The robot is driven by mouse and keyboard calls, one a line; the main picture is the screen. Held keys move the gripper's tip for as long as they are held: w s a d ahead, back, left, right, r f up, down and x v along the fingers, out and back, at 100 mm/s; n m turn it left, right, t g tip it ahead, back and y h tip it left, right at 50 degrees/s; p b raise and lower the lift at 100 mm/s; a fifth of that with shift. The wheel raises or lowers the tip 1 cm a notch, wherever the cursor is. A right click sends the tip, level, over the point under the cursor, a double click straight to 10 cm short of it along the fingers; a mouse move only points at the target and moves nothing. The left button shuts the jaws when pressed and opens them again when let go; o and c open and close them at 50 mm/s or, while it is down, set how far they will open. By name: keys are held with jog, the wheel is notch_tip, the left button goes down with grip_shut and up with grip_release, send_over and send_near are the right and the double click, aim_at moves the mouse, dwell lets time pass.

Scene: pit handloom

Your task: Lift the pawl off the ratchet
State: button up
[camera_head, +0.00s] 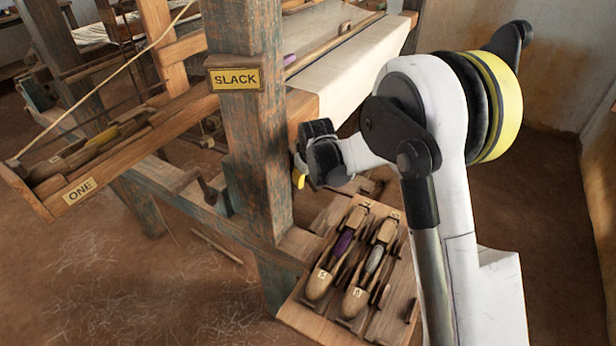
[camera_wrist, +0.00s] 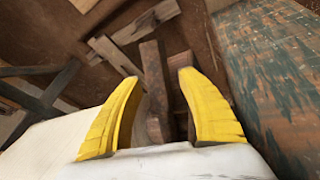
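My gripper (camera_wrist: 161,76) has its two yellow fingers spread apart in the wrist view. A dark rusty-brown bar (camera_wrist: 153,62) lies between and beyond the fingertips; it may be the pawl, but I cannot be sure. I cannot tell whether the fingers touch it. A second brown piece (camera_wrist: 182,62) stands beside it, close to the right finger. In the head view, my gripper (camera_head: 299,179) is beside the loom post, below the cloth, with one yellow finger showing. The ratchet cannot be clearly made out in either view.
A blue-worn wooden post (camera_head: 255,130) with a SLACK sign (camera_head: 235,79) stands close left of my gripper. White cloth (camera_head: 352,62) lies above and behind. A rack (camera_head: 385,325) with two shuttles is below. A tray marked ONE (camera_head: 40,205) is at left.

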grip_shut()
jog(key=shift+s+d+r+g+h+p, duration=0.15)
jog(key=shift+d+r+h+p, duration=0.05)
jog(key=shift+r+p, duration=0.15)
jog(key=shift+s+d+r+g+h+p, duration=0.1)
jog(key=shift+d+r+g+h+p, duration=0.05)
jog(key=shift+r+h+p, duration=0.15)
jog(key=shift+o, duration=0.5)
grip_release()
jog(key=v, duration=1.2)
jog(key=shift+d, duration=0.1)
